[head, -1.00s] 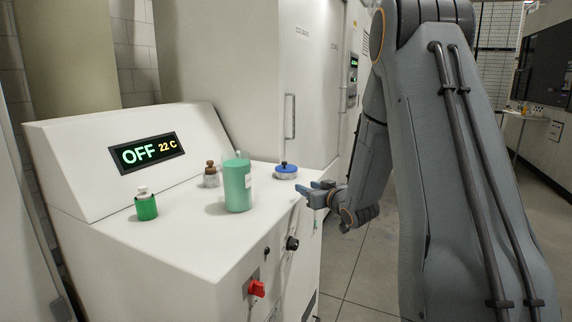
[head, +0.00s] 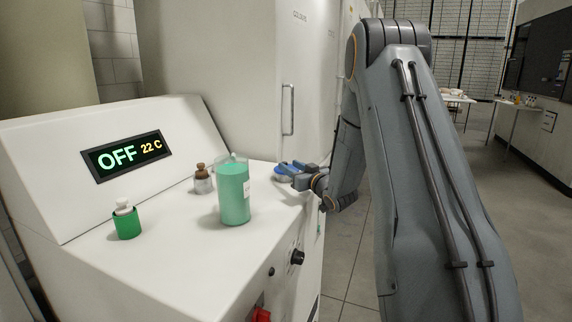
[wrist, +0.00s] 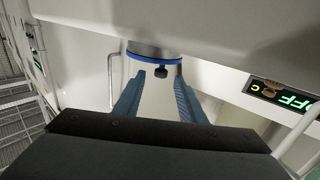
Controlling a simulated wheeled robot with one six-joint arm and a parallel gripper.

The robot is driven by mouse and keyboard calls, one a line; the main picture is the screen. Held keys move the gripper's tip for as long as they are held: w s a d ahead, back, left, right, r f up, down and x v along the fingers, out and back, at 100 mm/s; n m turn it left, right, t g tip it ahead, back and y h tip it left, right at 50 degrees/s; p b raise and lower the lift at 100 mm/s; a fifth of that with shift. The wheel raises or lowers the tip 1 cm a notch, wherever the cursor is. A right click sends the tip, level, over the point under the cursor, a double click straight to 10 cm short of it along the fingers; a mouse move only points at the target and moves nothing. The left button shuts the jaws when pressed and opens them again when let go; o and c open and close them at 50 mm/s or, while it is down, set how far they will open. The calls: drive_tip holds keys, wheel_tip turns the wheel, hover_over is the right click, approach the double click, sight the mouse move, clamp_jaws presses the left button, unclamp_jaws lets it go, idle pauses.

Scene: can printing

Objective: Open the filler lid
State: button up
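The filler lid is a round blue cap with a dark knob on top, at the right back of the white machine's top. In the head view the lid (head: 281,173) is partly covered by my gripper (head: 293,168). In the wrist view, which sees the machine upside down, the lid's blue rim (wrist: 153,55) and black knob show just beyond my gripper (wrist: 159,74). My two blue fingers are apart, one on each side of the knob in the picture. Whether they touch the knob cannot be told. The lid sits on its neck.
A tall green container (head: 234,195) stands left of the lid. The display (head: 128,155) reads OFF, 22 C. A tall white cabinet (head: 225,70) rises behind.

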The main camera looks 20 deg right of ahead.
drive_tip(key=shift+w+a, duration=0.2)
drive_tip(key=shift+w, duration=1.1)
clamp_jaws()
drive_tip(key=shift+a, duration=0.1)
